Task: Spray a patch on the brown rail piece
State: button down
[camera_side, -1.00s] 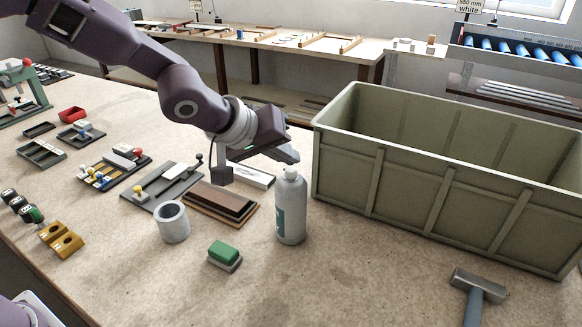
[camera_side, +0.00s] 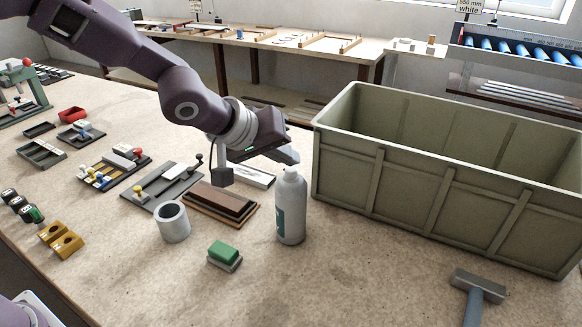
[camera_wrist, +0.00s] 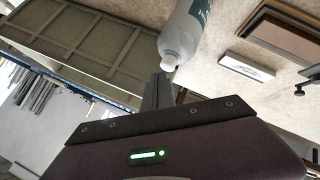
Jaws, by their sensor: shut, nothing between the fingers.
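The brown rail piece (camera_side: 222,202) lies flat on the bench in a small stack of brown and tan pieces, left of the spray bottle. The grey-white bottle (camera_side: 291,212) stands upright on the bench with a teal label. It also shows in the wrist view (camera_wrist: 183,38), its top close to my fingers. My gripper (camera_side: 290,155) is shut and empty, just above and behind the bottle top in the side view. In the wrist view the shut fingers (camera_wrist: 158,90) point toward the bottle's cap; whether they touch it is unclear.
A large olive crate (camera_side: 345,170) stands right of the bottle. A grey cup (camera_side: 173,226), a green-topped block (camera_side: 224,252) and a hammer (camera_side: 478,287) lie around. Trays and fixtures fill the left.

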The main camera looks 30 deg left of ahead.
aim_at(287, 171)
jog(key=shift+f, duration=0.35)
jog(key=shift+r, duration=3.5)
notch_tip(287, 171, down, 6)
jog(key=shift+f, duration=0.1)
dwell(0.7)
dwell(1.8)
